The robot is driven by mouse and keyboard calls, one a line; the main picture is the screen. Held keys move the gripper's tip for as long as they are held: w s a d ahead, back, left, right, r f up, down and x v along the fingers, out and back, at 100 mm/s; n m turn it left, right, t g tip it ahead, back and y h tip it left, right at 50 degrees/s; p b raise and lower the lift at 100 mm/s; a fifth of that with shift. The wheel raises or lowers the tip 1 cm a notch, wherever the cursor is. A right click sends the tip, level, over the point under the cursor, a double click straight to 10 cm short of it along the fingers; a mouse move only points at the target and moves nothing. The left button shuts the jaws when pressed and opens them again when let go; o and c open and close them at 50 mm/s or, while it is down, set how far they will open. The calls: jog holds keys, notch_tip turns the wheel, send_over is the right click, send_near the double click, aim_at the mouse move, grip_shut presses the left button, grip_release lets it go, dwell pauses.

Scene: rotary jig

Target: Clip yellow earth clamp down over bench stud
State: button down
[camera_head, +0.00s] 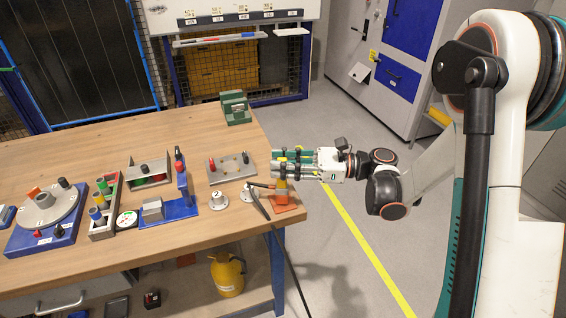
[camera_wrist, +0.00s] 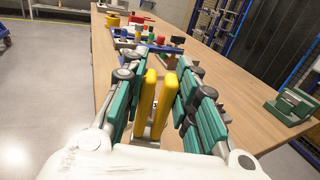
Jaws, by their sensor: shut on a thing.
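My gripper (camera_head: 282,163) reaches in from the right over the near right corner of the bench. In the wrist view its teal fingers (camera_wrist: 160,82) are closed around two upright yellow bars, the handles of the yellow earth clamp (camera_wrist: 146,97). In the head view a yellow part of the clamp (camera_head: 281,186) shows just below the fingers, above an orange base plate (camera_head: 287,208). The bench stud cannot be made out; the clamp and fingers cover that spot. Whether the clamp touches the stud or plate, I cannot tell.
A black cable (camera_head: 258,203) runs over the bench edge to the floor. A green vise (camera_head: 235,107) stands at the back corner. Fixtures fill the left of the wooden bench (camera_head: 205,123).

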jog(key=shift+f, duration=0.3)
jog(key=c, duration=1.2)
grip_release()
